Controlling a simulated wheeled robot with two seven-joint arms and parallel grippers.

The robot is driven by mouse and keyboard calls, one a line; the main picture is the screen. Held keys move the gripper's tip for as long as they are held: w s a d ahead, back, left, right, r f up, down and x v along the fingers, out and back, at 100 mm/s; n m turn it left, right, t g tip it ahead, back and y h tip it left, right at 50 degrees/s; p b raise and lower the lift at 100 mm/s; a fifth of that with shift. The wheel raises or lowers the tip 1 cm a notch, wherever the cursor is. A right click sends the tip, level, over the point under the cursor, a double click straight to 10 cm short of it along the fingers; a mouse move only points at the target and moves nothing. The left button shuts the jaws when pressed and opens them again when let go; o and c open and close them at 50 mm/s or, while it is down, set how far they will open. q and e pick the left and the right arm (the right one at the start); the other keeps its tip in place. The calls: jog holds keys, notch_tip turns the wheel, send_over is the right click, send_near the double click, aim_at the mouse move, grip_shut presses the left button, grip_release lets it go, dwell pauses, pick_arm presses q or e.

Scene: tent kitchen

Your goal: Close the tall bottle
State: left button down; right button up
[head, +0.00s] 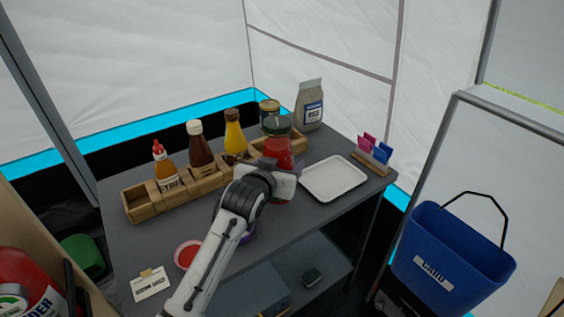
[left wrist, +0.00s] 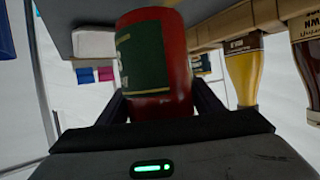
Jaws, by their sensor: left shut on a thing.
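In the left wrist view the red bottle (left wrist: 160,70) shows a dark green label and stands between the fingers. My left gripper (head: 278,182) is shut on its body. My right gripper is not in view.
A wooden rack (head: 142,206) holds an orange bottle (head: 165,172), a brown bottle (head: 200,150) and a yellow bottle (head: 234,138). A white tray (head: 333,178) lies right of the gripper. A paper bag (head: 309,108) stands behind. A red bowl (head: 186,254) sits beside my arm.

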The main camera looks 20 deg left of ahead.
pick_arm(q)
jog(key=shift+w+r, duration=0.1)
jog(key=shift+r, duration=0.15)
jog(key=shift+f, duration=1.95)
jog(key=c, duration=0.5)
grip_release()
jog(key=shift+f, duration=0.3)
jog(key=shift+c, duration=0.2)
jog(key=shift+r, duration=0.15)
jog(key=v, duration=1.2)
